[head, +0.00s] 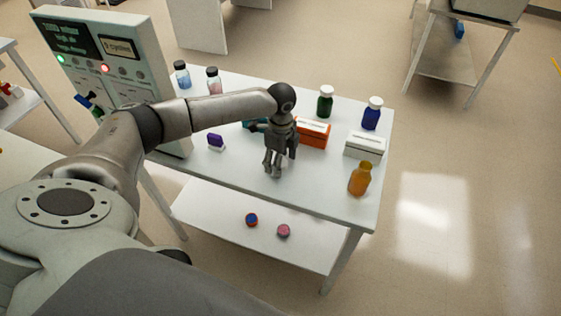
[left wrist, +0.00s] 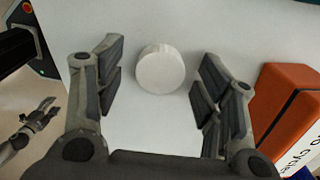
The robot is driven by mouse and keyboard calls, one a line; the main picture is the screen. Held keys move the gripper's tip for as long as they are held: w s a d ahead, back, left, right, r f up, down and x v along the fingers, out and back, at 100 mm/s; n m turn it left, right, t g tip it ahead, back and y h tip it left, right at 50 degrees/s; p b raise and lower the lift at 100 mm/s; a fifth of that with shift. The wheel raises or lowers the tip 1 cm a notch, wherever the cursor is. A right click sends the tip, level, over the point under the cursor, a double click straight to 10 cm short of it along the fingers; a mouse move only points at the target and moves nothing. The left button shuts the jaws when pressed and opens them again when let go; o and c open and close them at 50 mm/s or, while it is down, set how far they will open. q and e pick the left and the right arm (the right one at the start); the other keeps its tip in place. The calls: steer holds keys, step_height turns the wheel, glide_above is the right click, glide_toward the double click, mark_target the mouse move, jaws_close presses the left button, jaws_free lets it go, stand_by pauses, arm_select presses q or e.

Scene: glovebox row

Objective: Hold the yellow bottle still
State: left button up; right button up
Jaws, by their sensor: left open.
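The yellow bottle (head: 360,178), amber-orange in colour, stands upright at the right front corner of the white table in the head view. I do not make it out in the left wrist view. My left gripper (head: 274,170) is open above the table, left of this bottle and apart from it. In the left wrist view a round white top (left wrist: 160,70) shows between and beyond its spread fingers; what is below that top is hidden. My right gripper (left wrist: 30,130) seems to show at the left of that view, small, its finger state unclear.
An orange box (head: 313,133) is just behind my left gripper. A white box (head: 364,146) stands behind the yellow bottle. Green (head: 325,102) and blue (head: 372,114) bottles stand farther back. A purple object (head: 216,142) and a control cabinet (head: 110,65) are to the left.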

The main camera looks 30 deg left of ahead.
arm_select(q)
steer(key=c, duration=0.8)
steer(key=shift+r+b, duration=0.35)
steer(key=shift+r, duration=0.2)
steer(key=s+d+r+b, duration=0.1)
steer(key=s+d+r, duration=0.2)
steer(key=r, duration=0.1)
steer(key=s+d+r, duration=0.3)
steer(key=s+r, duration=0.1)
steer(key=s+d+r+b, duration=0.1)
steer(key=s+d+r, duration=0.2)
steer(key=r, duration=0.1)
steer(key=shift+s+d+b, duration=0.15)
steer(key=shift+d+b, duration=0.15)
arm_select(e)
step_height(320, 180, down, 3)
steer(key=shift+f, duration=0.2)
steer(key=shift+o, duration=0.5)
